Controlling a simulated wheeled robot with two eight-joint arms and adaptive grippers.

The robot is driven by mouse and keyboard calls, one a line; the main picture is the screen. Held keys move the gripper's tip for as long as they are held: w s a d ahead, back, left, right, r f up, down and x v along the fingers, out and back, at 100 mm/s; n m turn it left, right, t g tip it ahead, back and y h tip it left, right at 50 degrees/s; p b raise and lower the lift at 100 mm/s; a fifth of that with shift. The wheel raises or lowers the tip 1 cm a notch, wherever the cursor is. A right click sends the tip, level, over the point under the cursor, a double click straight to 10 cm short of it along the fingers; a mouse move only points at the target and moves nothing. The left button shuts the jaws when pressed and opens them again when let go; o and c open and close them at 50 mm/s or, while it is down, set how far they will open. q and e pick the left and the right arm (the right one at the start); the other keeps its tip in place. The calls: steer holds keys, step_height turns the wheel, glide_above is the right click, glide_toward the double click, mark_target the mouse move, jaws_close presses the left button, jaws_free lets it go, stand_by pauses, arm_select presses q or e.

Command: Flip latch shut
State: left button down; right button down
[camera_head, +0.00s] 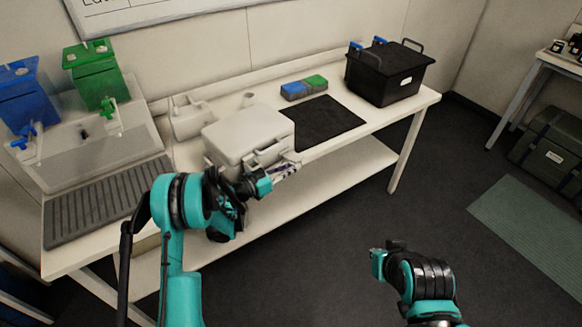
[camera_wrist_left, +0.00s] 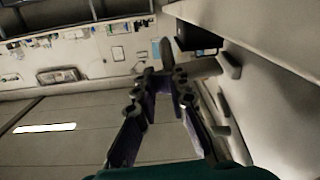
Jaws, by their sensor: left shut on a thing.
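A white case (camera_head: 245,135) with its lid down stands on the table, its handle and latch side facing me. My left gripper (camera_head: 288,170) is at the right part of its front, low by the latch area. In the left wrist view the fingers (camera_wrist_left: 165,78) come together at a small grey piece, probably the latch (camera_wrist_left: 165,52); its outline is unclear. The case front (camera_wrist_left: 275,110) with its fittings is on the right of that view. My right arm is at the lower right of the head view, away from the table; its gripper (camera_head: 378,263) shows no clear fingers.
A grey ribbed tray (camera_head: 105,205) and blue and green containers (camera_head: 95,78) are on the left.

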arm_select(q)
steer(key=c, duration=1.6)
jaws_free()
steer(key=shift+a, duration=0.1)
steer(key=shift+s+a, duration=0.1)
steer(key=shift+b+v, duration=1.05)
steer(key=shift+v, duration=3.35)
steer(key=v, duration=1.2)
steer(key=shift+f, duration=0.1)
